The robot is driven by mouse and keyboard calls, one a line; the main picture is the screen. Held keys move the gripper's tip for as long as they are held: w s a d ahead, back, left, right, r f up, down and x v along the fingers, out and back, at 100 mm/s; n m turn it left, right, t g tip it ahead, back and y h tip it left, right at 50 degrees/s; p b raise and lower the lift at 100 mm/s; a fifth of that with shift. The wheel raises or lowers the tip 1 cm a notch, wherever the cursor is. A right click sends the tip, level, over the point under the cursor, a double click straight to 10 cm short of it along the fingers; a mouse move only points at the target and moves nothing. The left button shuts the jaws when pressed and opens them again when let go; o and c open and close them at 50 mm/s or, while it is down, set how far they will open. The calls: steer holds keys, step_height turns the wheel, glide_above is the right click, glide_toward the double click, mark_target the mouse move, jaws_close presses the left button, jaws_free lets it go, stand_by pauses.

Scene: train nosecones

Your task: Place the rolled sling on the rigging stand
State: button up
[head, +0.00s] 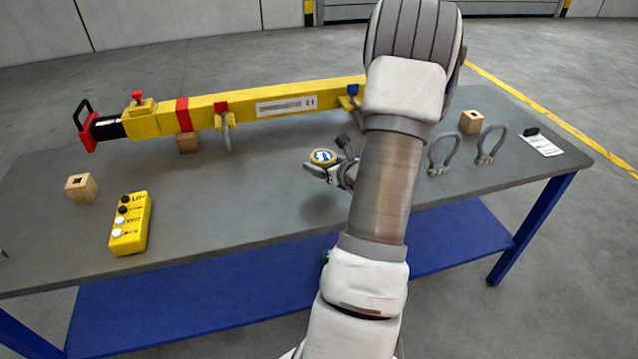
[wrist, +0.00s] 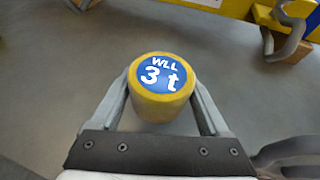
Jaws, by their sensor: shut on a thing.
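The rolled sling (wrist: 158,105) is a short yellow roll with a round blue "WLL 3 t" label on its end. It also shows in the head view (head: 323,157), above the middle of the table, with a dark shadow below. My gripper (wrist: 160,95) is shut on it, one finger on each side, and the label faces the wrist camera. In the head view my arm hides part of the gripper (head: 330,171). The grey-topped table (head: 250,205) has a blue frame and a blue lower shelf. No separate stand shows, and I cannot tell whether this table is the rigging stand.
A yellow lifting beam (head: 240,110) with hooks lies along the back on wooden blocks. A yellow control box (head: 130,222) and a wooden block (head: 81,187) are at left. Two grey shackles (head: 445,153), another block (head: 471,122) and a white tag (head: 541,144) are at right. The front middle is clear.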

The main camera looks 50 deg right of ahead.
mark_target(322, 187)
steer(key=shift+f+b, duration=0.45)
steer(key=shift+f, duration=2.4)
steer(key=shift+f, duration=0.15)
steer(key=o, duration=1.5)
steer(key=shift+c, duration=0.2)
steer(key=shift+s+r, duration=0.2)
steer(key=shift+r, duration=0.1)
steer(key=p+v, duration=0.1)
steer(key=v, duration=1)
steer(key=shift+s+a, duration=0.15)
steer(key=shift+s, duration=0.15)
steer(key=shift+w, duration=0.1)
